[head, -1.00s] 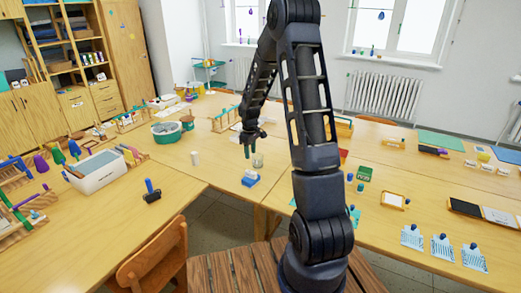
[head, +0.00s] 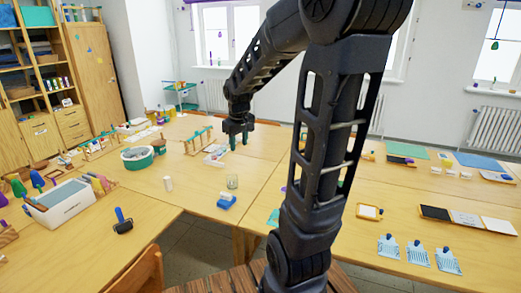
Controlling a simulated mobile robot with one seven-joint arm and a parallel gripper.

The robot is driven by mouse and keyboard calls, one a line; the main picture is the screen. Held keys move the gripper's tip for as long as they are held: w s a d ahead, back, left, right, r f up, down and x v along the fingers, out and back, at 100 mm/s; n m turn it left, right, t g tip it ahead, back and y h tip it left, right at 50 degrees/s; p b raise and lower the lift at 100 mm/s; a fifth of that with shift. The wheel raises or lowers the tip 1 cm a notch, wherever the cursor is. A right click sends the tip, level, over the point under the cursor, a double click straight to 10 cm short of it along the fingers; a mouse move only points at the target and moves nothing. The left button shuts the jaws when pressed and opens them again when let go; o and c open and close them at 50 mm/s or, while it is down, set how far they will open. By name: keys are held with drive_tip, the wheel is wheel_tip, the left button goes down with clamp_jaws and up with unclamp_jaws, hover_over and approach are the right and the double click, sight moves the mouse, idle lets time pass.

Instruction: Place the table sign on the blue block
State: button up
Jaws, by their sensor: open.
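A small blue block (head: 227,201) lies on the table left of my arm, near the table's front edge. A paler part shows with it, but it is too small to tell whether this is the table sign. I cannot pick out the table sign surely anywhere else.
A clear glass jar (head: 232,181) stands just behind the block. A white cylinder (head: 168,184) is to its left, and a brayer (head: 122,221) farther left. A low white tray (head: 215,156) and a wooden rack (head: 198,141) are near my gripper.

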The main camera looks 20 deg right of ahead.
drive_tip(key=s+r+m+t, duration=0.1)
drive_tip(key=s+r+m, duration=0.1)
drive_tip(key=s, duration=0.7)
drive_tip(key=s+r+m+t, duration=0.1)
drive_tip(key=s+r+m, duration=0.1)
drive_tip(key=s, duration=0.7)
drive_tip(key=shift+s+d+r, duration=0.3)
drive_tip(key=shift+d+r, duration=0.15)
drive_tip(key=shift+r, duration=0.25)
